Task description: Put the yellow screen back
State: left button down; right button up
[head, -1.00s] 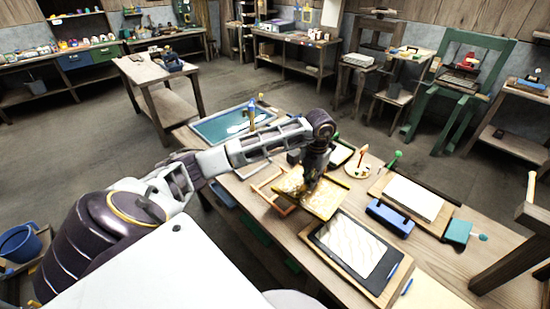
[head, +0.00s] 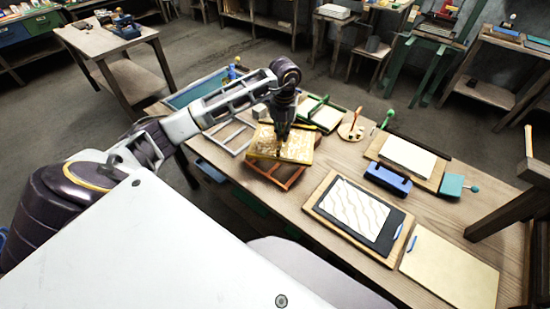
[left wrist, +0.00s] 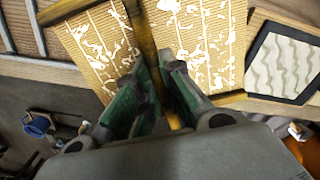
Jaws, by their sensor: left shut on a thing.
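The yellow screen (head: 299,150), a yellow-framed panel with pale blotches, is in my left gripper (head: 281,151). The left wrist view shows the green fingers (left wrist: 156,78) closed on the screen's frame bar, with the blotched panel (left wrist: 212,42) spreading to both sides. In the head view the screen is over an orange-brown frame (head: 289,185) on the table, covering much of it. I cannot tell whether the two touch. My right gripper is out of view.
A black mould board with a wavy pale sheet (head: 354,209) lies to the right. A grey frame (head: 229,137) lies to the left. A blue block (head: 387,179), a round tray (head: 350,132) and a pale panel (head: 449,268) occupy the wooden table (head: 270,212).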

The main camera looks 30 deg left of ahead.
pick_arm(q)
jog(key=shift+a+n, duration=0.4)
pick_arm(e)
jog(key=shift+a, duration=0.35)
pick_arm(q)
jog(key=shift+s+a+n, duration=0.1)
jog(key=shift+s+n, duration=0.05)
jog(key=shift+n, duration=0.65)
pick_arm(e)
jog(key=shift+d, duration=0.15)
pick_arm(q)
jog(key=shift+n, duration=0.5)
notch_tip(320, 180, down, 5)
jog(key=shift+f+p, duration=0.2)
jog(key=shift+p, duration=0.2)
jog(key=shift+f, duration=0.4)
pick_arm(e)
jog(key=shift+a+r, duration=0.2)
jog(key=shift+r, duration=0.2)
pick_arm(q)
jog(key=shift+f, duration=0.1)
